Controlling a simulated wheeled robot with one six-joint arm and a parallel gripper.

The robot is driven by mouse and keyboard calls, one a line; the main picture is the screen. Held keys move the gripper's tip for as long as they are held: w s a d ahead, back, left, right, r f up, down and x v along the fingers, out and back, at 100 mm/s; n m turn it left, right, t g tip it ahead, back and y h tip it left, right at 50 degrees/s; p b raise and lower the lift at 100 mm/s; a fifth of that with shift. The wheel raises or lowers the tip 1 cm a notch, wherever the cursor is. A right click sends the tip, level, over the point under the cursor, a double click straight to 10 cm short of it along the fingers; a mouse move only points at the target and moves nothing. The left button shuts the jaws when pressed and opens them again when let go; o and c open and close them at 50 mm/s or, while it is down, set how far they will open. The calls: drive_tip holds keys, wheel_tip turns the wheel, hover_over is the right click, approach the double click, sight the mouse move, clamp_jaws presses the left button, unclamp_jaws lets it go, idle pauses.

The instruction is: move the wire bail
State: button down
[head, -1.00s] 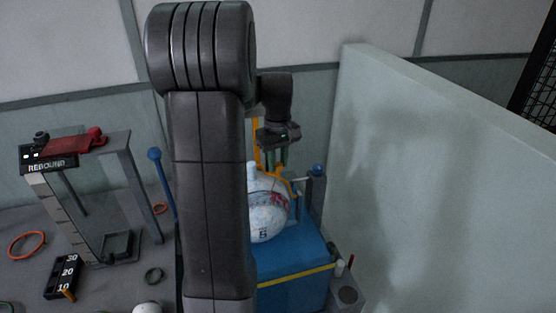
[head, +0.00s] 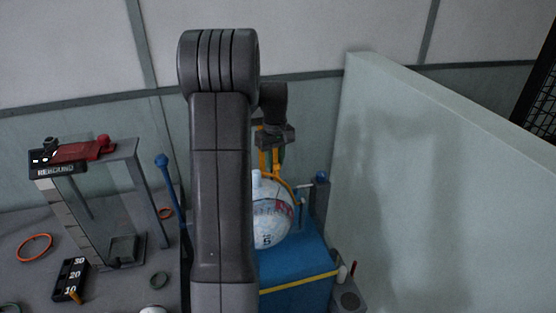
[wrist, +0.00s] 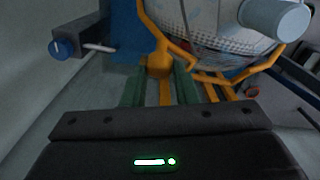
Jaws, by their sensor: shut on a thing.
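The orange wire bail (head: 284,183) arches over the top of a white patterned ball (head: 270,222) on a blue block (head: 307,262). My gripper (head: 272,160) is above the ball, at the bail's upper part, partly hidden behind my arm in the head view. In the wrist view, the green fingers of my gripper (wrist: 158,88) are closed around the orange bail (wrist: 160,62). The bail spreads from there around the ball (wrist: 215,25). The bail's left side is hidden by my arm in the head view.
A post with a blue knob (head: 320,178) stands just right of the ball. A tall pale panel (head: 430,190) rises to the right. A rebound frame (head: 95,155) stands at the left, with rings and a score block (head: 70,280) on the grey table.

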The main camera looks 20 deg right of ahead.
drive_tip(key=shift+w+d+f, duration=0.1)
drive_tip(key=shift+w+f, duration=0.5)
drive_tip(key=shift+w, duration=0.3)
drive_tip(key=shift+w+d+f, duration=0.1)
drive_tip(key=shift+w+f, duration=0.5)
drive_tip(key=shift+w, duration=0.25)
drive_tip(key=c, duration=1.2)
unclamp_jaws()
drive_tip(key=shift+d+f, duration=0.1)
